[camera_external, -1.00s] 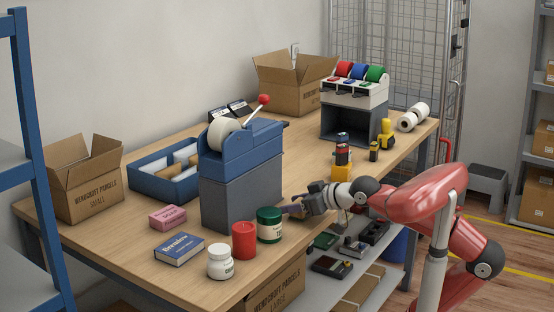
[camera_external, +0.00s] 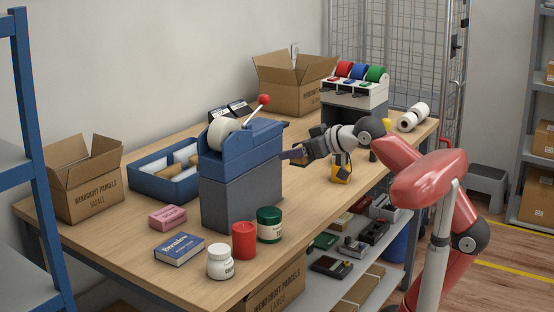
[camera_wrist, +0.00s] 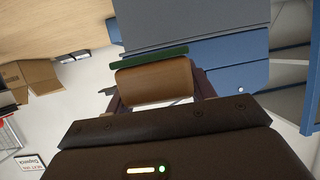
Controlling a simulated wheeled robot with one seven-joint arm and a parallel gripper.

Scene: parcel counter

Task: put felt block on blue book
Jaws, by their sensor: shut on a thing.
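The felt block (camera_wrist: 155,82) is wooden with a green felt strip along its far edge, seen in the wrist view. My gripper (camera_wrist: 158,92) is shut on it, with a finger at each side. The blue book (camera_external: 180,249) lies flat near the front edge of the counter, left of the dispenser and well away from my gripper. Its top is bare.
The tall tape dispenser (camera_external: 242,180) stands between my gripper and the book. A red can (camera_external: 244,240), a green jar (camera_external: 269,225) and a white jar (camera_external: 220,262) stand right of the book. A pink block (camera_external: 168,217) lies behind it. A yellow-based item (camera_external: 341,172) is under my arm.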

